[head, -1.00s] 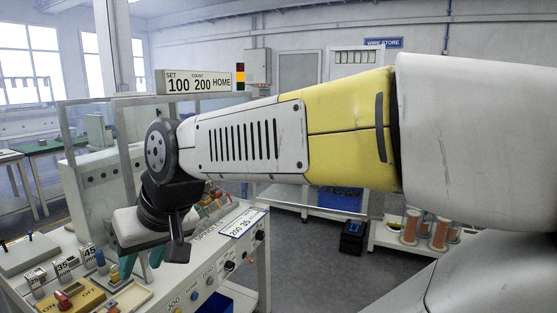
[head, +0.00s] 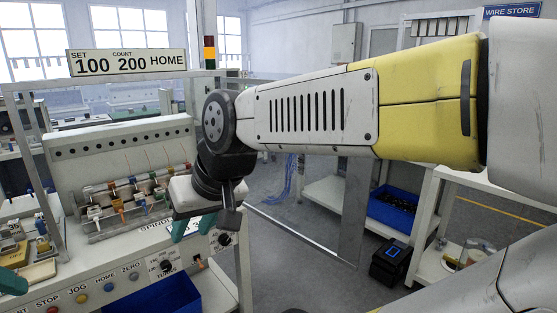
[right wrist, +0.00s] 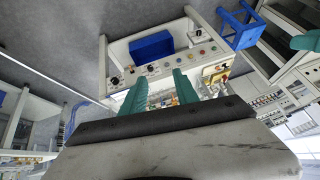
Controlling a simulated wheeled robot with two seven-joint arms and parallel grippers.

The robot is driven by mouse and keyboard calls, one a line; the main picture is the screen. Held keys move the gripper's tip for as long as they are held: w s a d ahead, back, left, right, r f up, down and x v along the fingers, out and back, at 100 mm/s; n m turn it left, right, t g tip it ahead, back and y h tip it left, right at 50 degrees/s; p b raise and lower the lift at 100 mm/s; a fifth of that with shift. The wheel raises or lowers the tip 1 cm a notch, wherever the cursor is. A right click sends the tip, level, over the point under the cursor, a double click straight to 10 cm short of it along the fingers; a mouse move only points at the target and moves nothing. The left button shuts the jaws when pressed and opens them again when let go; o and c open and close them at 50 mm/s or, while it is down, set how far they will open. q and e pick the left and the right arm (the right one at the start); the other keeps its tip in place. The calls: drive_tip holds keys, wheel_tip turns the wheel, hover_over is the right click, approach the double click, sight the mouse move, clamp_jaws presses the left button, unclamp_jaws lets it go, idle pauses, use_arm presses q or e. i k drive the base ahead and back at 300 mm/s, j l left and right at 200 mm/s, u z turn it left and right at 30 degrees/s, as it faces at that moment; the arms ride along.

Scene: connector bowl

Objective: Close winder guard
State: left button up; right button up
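The winder (head: 120,150) stands at the left in the head view, with a row of coil spindles across its bench. A grey upright frame (head: 45,165) stands at its front left. What looks like the winder guard, a clear panel with a grey edge (head: 355,215), stands swung out to the right of the winder, partly hidden by my right arm. My right gripper (head: 192,226) is above the bench's front right, left of that panel. Its teal fingers (right wrist: 161,90) are apart and empty in the right wrist view. One teal finger of my left gripper (head: 12,282) shows at the left edge.
A control panel with buttons and knobs (head: 166,266) runs along the bench front, with a blue bin (head: 165,296) below. A shelf with a blue crate (head: 392,208) and a black box (head: 390,262) stand at the right. Floor is clear between.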

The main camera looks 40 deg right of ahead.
sight(360, 169)
drive_tip(key=k+l+u, duration=0.1)
drive_tip(key=l, duration=0.35)
drive_tip(key=k+l+u, duration=0.1)
drive_tip(key=l, duration=0.3)
drive_tip(key=k+l, duration=0.15)
drive_tip(key=l, duration=0.3)
drive_tip(key=k+l+u, duration=0.15)
drive_tip(key=l, duration=0.25)
drive_tip(key=k+l+u, duration=0.1)
drive_tip(key=l, duration=0.3)
drive_tip(key=k+l+u, duration=0.1)
drive_tip(key=k+l, duration=0.15)
drive_tip(key=l, duration=0.15)
drive_tip(key=k+l, duration=0.2)
drive_tip(key=l, duration=0.15)
drive_tip(key=l+u, duration=0.1)
drive_tip(key=l, duration=1.05)
drive_tip(key=k+z, duration=0.35)
drive_tip(key=i+l, duration=0.1)
drive_tip(key=i, duration=0.2)
drive_tip(key=z, duration=0.05)
